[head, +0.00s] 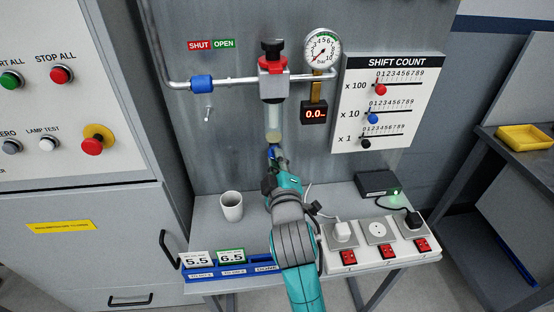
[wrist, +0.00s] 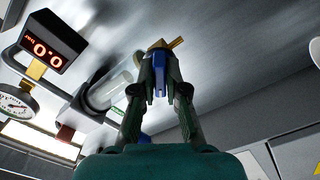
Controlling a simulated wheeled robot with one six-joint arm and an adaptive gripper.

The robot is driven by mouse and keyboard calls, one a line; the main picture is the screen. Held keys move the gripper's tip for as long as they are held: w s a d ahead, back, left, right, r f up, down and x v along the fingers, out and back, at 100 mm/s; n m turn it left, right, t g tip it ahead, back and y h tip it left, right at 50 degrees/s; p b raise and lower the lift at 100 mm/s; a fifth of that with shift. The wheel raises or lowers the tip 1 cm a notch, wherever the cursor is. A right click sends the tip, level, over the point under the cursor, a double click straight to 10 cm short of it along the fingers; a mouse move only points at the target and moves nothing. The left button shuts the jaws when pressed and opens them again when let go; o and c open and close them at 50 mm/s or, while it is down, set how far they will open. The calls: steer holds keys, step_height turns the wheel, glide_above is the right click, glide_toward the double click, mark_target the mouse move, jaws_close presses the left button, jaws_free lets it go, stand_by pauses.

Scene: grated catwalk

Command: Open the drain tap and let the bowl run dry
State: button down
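The clear bowl (head: 274,118) hangs under the grey and red filter unit (head: 273,80). Its lower end looks yellowish, with the liquid level hard to tell. The bowl also shows in the wrist view (wrist: 108,92). Below the bowl is the drain tap, with a brass part (wrist: 175,43) and a blue lever (wrist: 159,88) in the wrist view. My gripper (head: 271,152) is just under the bowl in the head view. In the wrist view its fingers (wrist: 160,68) are closed in on both sides of the blue lever. The fingers partly hide the tap.
A white cup (head: 231,206) stands on the bench left of my arm. A blue sliding valve (head: 202,83) sits on the pipe beside a SHUT/OPEN sign (head: 211,44). The display (head: 314,113) reads 0.0. Plugs and red switches (head: 384,258) lie to the right.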

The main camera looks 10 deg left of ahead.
steer(key=shift+m, duration=5.4)
steer(key=c, duration=1.2)
jaws_free()
